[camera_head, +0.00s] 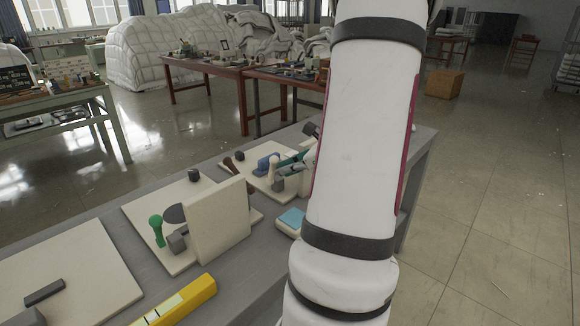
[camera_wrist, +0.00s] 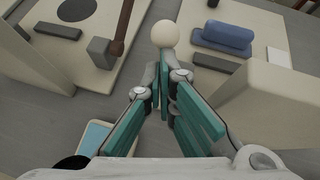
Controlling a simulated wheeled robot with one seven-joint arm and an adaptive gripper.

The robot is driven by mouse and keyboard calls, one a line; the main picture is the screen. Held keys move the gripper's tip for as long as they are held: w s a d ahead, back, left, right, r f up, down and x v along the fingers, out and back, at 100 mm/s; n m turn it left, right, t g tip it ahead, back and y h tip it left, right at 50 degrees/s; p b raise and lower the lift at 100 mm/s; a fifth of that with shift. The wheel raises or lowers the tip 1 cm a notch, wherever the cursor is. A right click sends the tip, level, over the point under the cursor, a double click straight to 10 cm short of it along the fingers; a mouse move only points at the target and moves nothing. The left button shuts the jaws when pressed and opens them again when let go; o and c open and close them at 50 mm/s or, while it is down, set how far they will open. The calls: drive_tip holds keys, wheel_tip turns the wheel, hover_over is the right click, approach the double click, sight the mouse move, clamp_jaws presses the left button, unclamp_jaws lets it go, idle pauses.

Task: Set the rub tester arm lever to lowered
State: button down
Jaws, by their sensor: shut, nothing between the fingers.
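A cream round knob (camera_wrist: 164,33) on a short grey stem stands just beyond my fingertips in the wrist view. It looks like the lever of the tester with the blue block (camera_wrist: 222,38), though no label shows. In the head view the knob (camera_head: 273,161) and blue block (camera_head: 266,166) sit on a pale base (camera_head: 262,184). My gripper (camera_wrist: 166,84) has teal fingers, shut and empty, with their tips close to the stem. I cannot tell whether they touch it. In the head view my arm hides most of my gripper and the base's right side.
Left of it, a brown lever (camera_wrist: 117,35) and dark disc (camera_wrist: 78,9) sit on another pale base. A device with a green knob (camera_head: 156,222) and tall pale panel (camera_head: 218,222) stands nearer. A light-blue pad (camera_head: 291,220) and yellow bar (camera_head: 185,300) lie on the grey bench.

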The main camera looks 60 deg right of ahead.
sight(278, 158)
drive_tip(key=shift+w+r+p, duration=0.1)
drive_tip(key=shift+r+p, duration=0.05)
drive_tip(key=shift+p, duration=0.2)
drive_tip(key=w+g+p, duration=0.1)
drive_tip(key=p, duration=0.3)
drive_tip(key=r+g+p, duration=0.1)
drive_tip(key=g+p, duration=0.1)
drive_tip(key=p, duration=0.2)
drive_tip(key=w+r+g+y+p, duration=0.1)
drive_tip(key=p, duration=0.3)
drive_tip(key=shift+w+d+r+g, duration=0.15)
drive_tip(key=shift+w+d+g, duration=0.15)
drive_tip(key=shift+w+d, duration=0.05)
drive_tip(key=w+g+p, duration=0.1)
drive_tip(key=p, duration=0.1)
drive_tip(key=g+p, duration=0.1)
drive_tip(key=shift+w+d+r+m+p, duration=0.1)
drive_tip(key=shift+w+d+m+p, duration=0.1)
drive_tip(key=shift+w+m+p, duration=0.15)
drive_tip(key=shift+w+d, duration=0.15)
drive_tip(key=shift+w, duration=0.4)
drive_tip(key=shift+w+d, duration=0.1)
drive_tip(key=shift+w, duration=0.35)
drive_tip(key=shift+r+p, duration=0.4)
drive_tip(key=shift+r, duration=0.35)
